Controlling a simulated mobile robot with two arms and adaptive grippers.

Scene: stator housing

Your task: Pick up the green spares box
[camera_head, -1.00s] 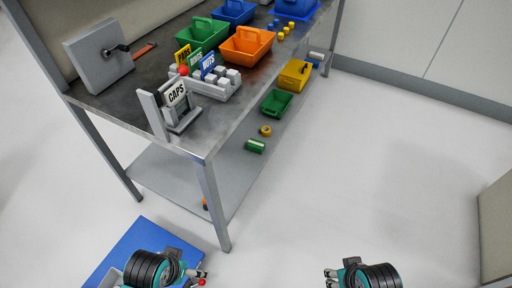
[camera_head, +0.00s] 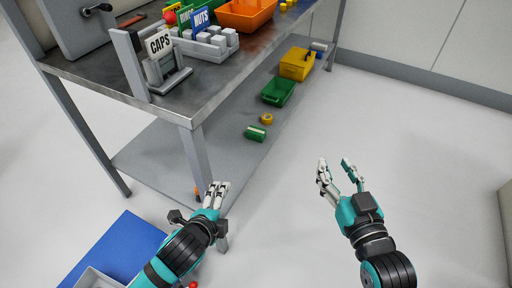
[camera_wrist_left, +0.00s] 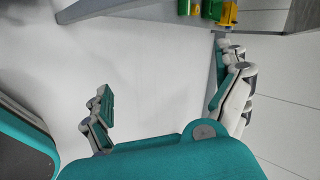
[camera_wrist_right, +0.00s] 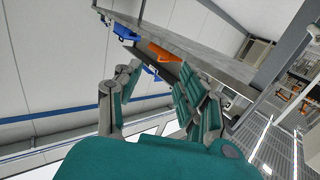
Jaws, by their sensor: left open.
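A green open box (camera_head: 278,92) sits on the lower shelf of the workbench, between a yellow box and a yellow ring. Another green bin (camera_head: 205,3) is partly cut off on the bench top; I see no label telling which is the spares box. My left gripper (camera_head: 216,190) is open and empty in front of the bench's near leg, well short of the shelf box. Its spread fingers show in the left wrist view (camera_wrist_left: 165,68), with small green and yellow objects at the top. My right gripper (camera_head: 336,172) is open and empty over the floor, right of the shelf.
The lower shelf (camera_head: 165,150) also holds a yellow box (camera_head: 297,64), a yellow ring (camera_head: 266,119) and a small green part (camera_head: 255,133). The bench leg (camera_head: 196,155) stands near my left gripper. A blue panel (camera_head: 115,250) lies at lower left. The floor to the right is clear.

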